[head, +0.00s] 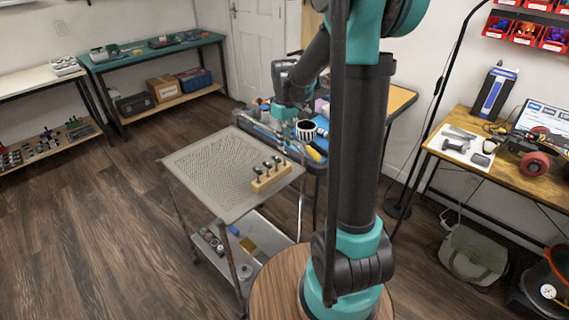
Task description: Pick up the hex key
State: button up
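I cannot pick out a hex key for certain in the head view. A small wooden block (271,177) stands on the mesh-topped trolley (215,165) and holds several upright dark-headed tools (267,167), too small to identify. Behind the trolley, a workbench carries a crowd of hand tools, among them a yellow-handled one (314,155). My gripper (286,129) points down near the trolley's back right edge, close to these tools. Its fingers are too small and mixed with the clutter to tell their opening or whether they touch anything. My arm covers part of the bench.
A black-and-white striped cup (306,130) stands beside my gripper. The trolley's left part is clear, and its lower shelf (260,232) holds small parts. A wooden desk (470,185) is at right, a teal bench (150,57) at back left. The floor at left is free.

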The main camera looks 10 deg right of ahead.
aim_at(285, 152)
jog(key=shift+f, duration=3.15)
jog(key=shift+c, duration=0.4)
grip_shut()
